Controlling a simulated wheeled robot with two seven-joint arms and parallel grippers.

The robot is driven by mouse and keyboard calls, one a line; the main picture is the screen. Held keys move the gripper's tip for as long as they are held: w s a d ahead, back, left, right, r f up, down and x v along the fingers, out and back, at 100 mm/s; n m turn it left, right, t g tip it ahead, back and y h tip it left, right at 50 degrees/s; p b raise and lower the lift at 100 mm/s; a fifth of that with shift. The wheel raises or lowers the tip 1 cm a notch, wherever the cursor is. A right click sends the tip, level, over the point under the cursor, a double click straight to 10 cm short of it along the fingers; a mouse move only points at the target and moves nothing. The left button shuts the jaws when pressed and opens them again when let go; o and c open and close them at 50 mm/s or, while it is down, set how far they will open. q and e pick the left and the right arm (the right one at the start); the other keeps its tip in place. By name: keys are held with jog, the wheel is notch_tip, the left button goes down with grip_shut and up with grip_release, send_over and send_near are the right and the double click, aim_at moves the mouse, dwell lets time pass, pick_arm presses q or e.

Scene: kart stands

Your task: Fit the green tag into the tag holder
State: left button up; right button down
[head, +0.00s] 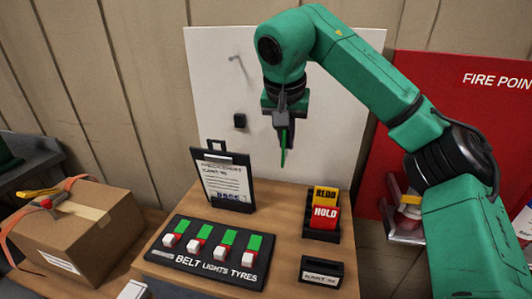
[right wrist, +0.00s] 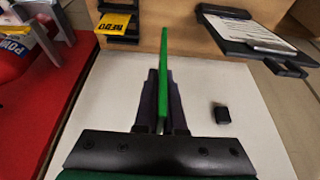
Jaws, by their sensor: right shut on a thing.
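The green tag (head: 283,158) is held edge-on in my right gripper (head: 285,135), pointing down in front of the white panel. In the right wrist view the tag (right wrist: 164,50) stands as a thin green strip between the two dark fingers (right wrist: 162,98). The gripper is shut on it, high above the wooden table. A small black holder (head: 322,283) with a white label and an open top stands at the table's front right; it looks like the tag holder and appears empty. The tag is well apart from it, up and to the left. My left gripper is not in view.
A black rack (head: 322,235) with yellow REDO and red HOLD tags stands behind the holder. A switch panel (head: 205,252) and an upright clipboard (head: 226,185) are to the left. A cardboard box (head: 68,228) is at far left. A red FIRE POINT board (head: 470,100) is at right.

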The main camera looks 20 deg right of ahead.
jog(key=s+a+f+n, duration=0.2)
jog(key=s+a+f, duration=0.1)
jog(key=f, duration=0.3)
jog(key=s+a+f+n+y, duration=0.1)
jog(key=s+a+f+n, duration=0.1)
jog(key=s+a+f, duration=0.2)
notch_tip(320, 180, down, 2)
jog(key=s, duration=0.2)
jog(key=shift+s+t, duration=0.3)
jog(key=shift+t, duration=0.1)
